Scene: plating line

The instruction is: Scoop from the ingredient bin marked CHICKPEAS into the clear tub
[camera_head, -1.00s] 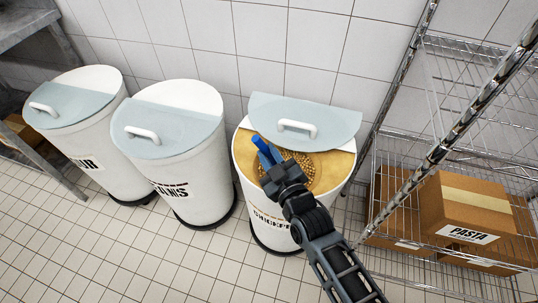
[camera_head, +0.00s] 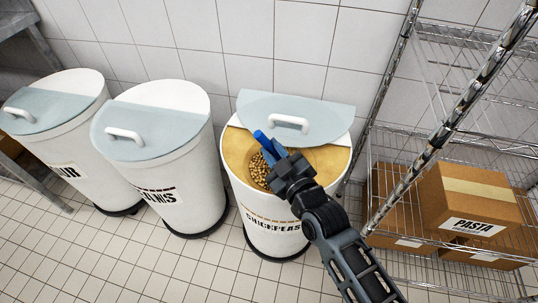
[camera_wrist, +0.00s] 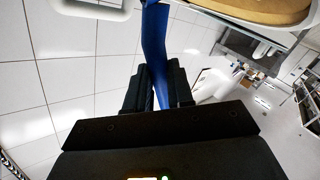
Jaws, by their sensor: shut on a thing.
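The white bin marked CHICKPEAS (camera_head: 285,226) stands at the centre right in the head view. Its pale blue lid (camera_head: 310,108) is pushed to the back, and tan chickpeas (camera_head: 258,170) show inside. My gripper (camera_head: 279,163) is over the bin's opening, shut on a blue scoop (camera_head: 268,145). The blue handle (camera_wrist: 154,40) also shows between my fingers in the wrist view. The scoop's bowl is mostly hidden, so I cannot tell whether it holds chickpeas. No clear tub is visible.
Two lidded white bins (camera_head: 172,185) (camera_head: 88,150) stand to the left. A wire rack (camera_head: 440,235) with cardboard boxes, one marked PASTA (camera_head: 470,205), is close on the right. A tiled wall is behind; the tiled floor in front is clear.

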